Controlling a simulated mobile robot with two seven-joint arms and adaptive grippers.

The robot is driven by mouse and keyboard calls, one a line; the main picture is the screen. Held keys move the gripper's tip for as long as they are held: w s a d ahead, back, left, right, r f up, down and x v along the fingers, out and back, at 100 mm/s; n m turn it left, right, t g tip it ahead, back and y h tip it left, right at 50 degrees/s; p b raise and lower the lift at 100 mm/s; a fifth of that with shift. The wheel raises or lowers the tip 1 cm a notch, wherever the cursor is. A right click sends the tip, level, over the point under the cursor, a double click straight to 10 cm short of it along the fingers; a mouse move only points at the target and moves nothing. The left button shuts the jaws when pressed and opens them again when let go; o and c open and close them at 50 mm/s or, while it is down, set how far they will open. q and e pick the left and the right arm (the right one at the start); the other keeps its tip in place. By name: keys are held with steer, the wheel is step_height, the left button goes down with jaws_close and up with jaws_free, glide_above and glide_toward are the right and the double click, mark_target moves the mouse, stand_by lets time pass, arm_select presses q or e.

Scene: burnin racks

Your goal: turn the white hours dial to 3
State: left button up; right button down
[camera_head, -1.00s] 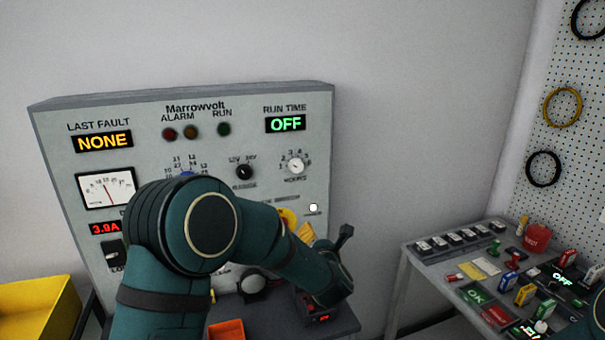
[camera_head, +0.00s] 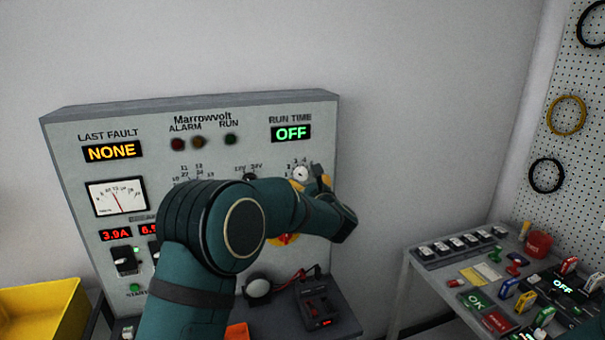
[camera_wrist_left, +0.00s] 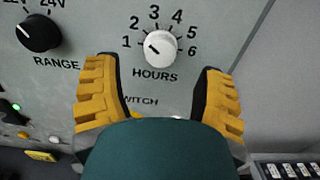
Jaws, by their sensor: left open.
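The white hours dial (camera_wrist_left: 160,48) sits on the grey panel, with the numbers 1 to 6 around its upper side and the word HOURS below it. Its dark mark points up and left, near the 1. In the head view the dial (camera_head: 301,174) shows at the panel's right side, partly covered by my left gripper (camera_head: 309,183). In the left wrist view my left gripper (camera_wrist_left: 160,88) is open, with one yellow-padded finger on each side below the dial. Nothing is between the fingers. My right gripper is not in view.
The black RANGE knob (camera_wrist_left: 40,34) is left of the hours dial. The RUN TIME display (camera_head: 291,133) reads OFF. A side table (camera_head: 425,262) with several small parts stands at the right. A yellow bin (camera_head: 40,310) is at the lower left.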

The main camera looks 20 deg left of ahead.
mark_target(302, 177)
arm_select(q)
steer(key=shift+p+x, duration=0.45)
steer(key=shift+x, duration=1.9)
jaws_close()
